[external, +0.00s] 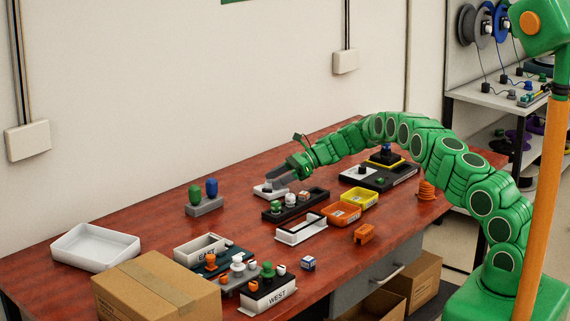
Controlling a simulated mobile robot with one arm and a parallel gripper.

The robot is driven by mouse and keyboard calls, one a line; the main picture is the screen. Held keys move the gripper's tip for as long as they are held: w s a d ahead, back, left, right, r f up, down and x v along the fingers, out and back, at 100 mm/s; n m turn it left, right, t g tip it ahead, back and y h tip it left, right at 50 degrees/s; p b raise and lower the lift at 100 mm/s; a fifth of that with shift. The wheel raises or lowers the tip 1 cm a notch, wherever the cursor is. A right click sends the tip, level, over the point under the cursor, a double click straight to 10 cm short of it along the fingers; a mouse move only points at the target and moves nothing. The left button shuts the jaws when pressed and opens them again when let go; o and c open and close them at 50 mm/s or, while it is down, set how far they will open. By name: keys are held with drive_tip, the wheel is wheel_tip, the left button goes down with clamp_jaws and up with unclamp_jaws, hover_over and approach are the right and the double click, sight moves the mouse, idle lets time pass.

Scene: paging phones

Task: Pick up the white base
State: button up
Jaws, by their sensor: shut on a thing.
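The white base (263,191) is a small, low, pale block near the middle of the red-brown table, at the end of my arm. My gripper (275,187) reaches down to it from the right, and its grey fingers are shut on it. The fingers hide part of the base. The base looks level and at or very near the table top; I cannot tell whether it touches.
A black tray (268,215) with small pieces lies just in front. A grey stand (205,208) with green and blue pieces is to the left. Yellow (369,198) and orange (338,219) bins are to the right. A cardboard box (157,292) is at front left.

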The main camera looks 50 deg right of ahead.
drive_tip(key=shift+d+f, duration=0.1)
wheel_tip(320, 180, up, 4)
drive_tip(key=shift+s+f, duration=0.1)
drive_tip(key=shift+f, duration=0.05)
drive_tip(key=s+a+r, duration=0.1)
drive_tip(key=s+r, duration=0.8)
drive_tip(key=s, duration=0.4)
drive_tip(key=shift+s+r, duration=0.15)
drive_tip(key=shift+s, duration=0.25)
